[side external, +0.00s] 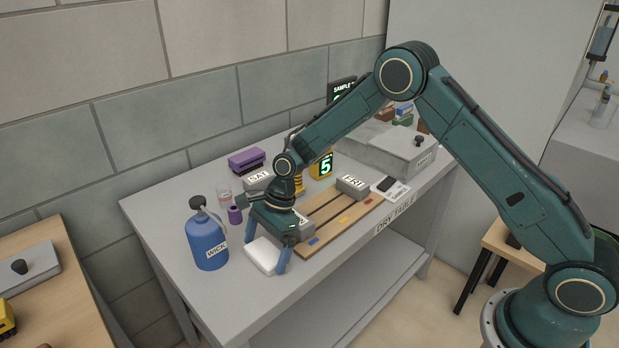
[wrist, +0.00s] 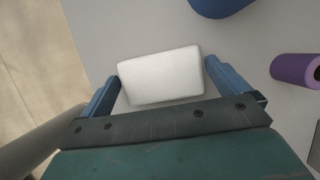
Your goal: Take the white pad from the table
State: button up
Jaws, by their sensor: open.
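The white pad (side external: 262,254) lies flat on the grey table (side external: 165,212) near its front left edge. It also shows in the wrist view (wrist: 160,74), a plain white block with rounded edges. My gripper (side external: 266,254) is open, with one blue finger on each side of the pad. In the wrist view my gripper (wrist: 162,88) has its fingers close beside the pad's left and right ends. I cannot tell whether either finger touches it.
A blue bottle (side external: 207,240) stands just left of my gripper, with a purple cylinder (side external: 235,215) behind it. A wooden board (side external: 318,240) with grey blocks, one marked FRI (side external: 352,186), lies to the right. The table's front edge is close to the pad.

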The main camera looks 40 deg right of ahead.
aim_at(266, 251)
jog(key=shift+c, duration=0.2)
jog(key=c, duration=0.7)
jog(key=shift+o, duration=0.2)
jog(key=shift+r, duration=0.1)
notch_tip(266, 251, up, 20)
dwell(0.4)
dwell(0.4)
